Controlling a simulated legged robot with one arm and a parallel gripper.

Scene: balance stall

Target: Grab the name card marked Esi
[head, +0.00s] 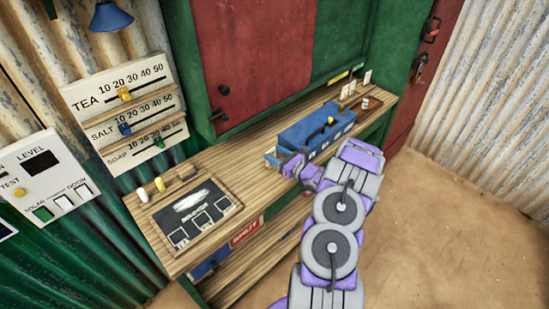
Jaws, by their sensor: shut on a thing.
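Small pale upright cards (366,77) stand at the far right end of the wooden counter. Their lettering is too small to read, so I cannot tell which is marked Esi. My gripper (289,164) is over the counter, beside the left end of a blue box (318,128), well short of the cards. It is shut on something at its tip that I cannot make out.
The wooden counter (232,170) carries a black board (193,210) at its near left end. A small reddish-brown object (366,103) stands near the cards. Red shutters and a green frame rise behind. Sandy floor (455,200) lies open at right.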

